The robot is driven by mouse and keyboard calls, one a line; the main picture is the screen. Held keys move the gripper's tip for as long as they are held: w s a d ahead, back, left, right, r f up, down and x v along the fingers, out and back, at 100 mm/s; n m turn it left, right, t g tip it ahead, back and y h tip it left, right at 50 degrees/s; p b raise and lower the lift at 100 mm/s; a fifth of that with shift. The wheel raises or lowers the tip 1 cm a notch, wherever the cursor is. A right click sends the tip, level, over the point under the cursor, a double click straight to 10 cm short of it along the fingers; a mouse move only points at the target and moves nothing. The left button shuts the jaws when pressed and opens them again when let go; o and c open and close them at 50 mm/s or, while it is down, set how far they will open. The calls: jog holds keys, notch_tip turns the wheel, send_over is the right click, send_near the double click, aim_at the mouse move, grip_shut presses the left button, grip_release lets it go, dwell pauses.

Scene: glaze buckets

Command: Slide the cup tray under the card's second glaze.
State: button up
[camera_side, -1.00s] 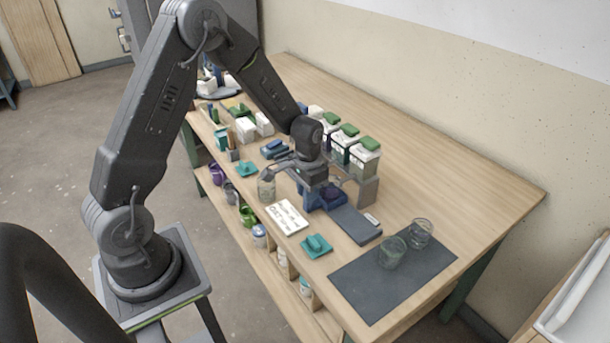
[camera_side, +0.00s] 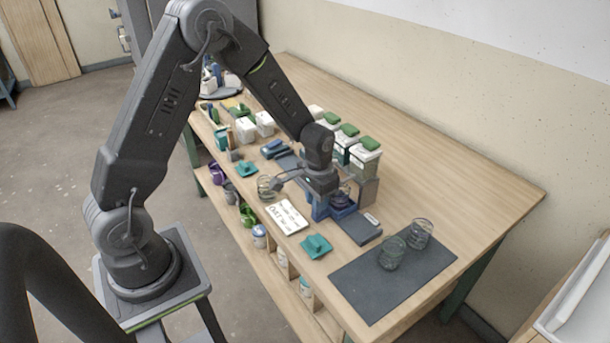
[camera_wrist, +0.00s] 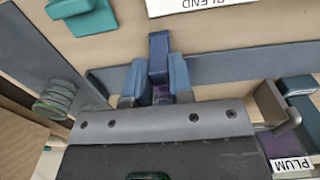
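My gripper (camera_side: 322,200) is low over the long grey rail (camera_side: 360,228), in front of the dispensers. In the wrist view its two blue-grey fingers (camera_wrist: 158,82) stand either side of an upright blue piece of the cup tray (camera_wrist: 159,52) and appear closed on it. In the side view blue parts of the cup tray (camera_side: 343,210) show under my gripper. A purple patch shows between the fingers; I cannot tell what it is. The card (camera_side: 287,216) lies flat in front of the rail; its only readable word is "BLEND", in the wrist view (camera_wrist: 200,4).
Green-lidded dispensers (camera_side: 364,158) stand in a row behind the rail. A "PLUM" label (camera_wrist: 290,163) shows in the wrist view. A glass jar (camera_side: 266,187) and a teal block (camera_side: 316,246) stand near the front.

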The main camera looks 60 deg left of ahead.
jog(key=o, duration=0.3)
jog(key=shift+r, duration=3.5)
jog(key=shift+s+r, duration=0.1)
jog(key=shift+r, duration=0.15)
jog(key=s+d+r+t, duration=0.2)
jog(key=s+r, duration=0.3)
jog(key=s, duration=0.1)
jog(key=s+d+r+t, duration=0.1)
jog(key=s+d+r, duration=0.1)
jog(key=s+r, duration=0.4)
jog(key=s+d+r+t, duration=0.2)
jog(key=s+r, duration=0.4)
jog(key=s, duration=0.1)
jog(key=shift+s+d+r+t, duration=0.1)
jog(key=shift+s+t, duration=0.05)
jog(key=shift+t, duration=0.15)
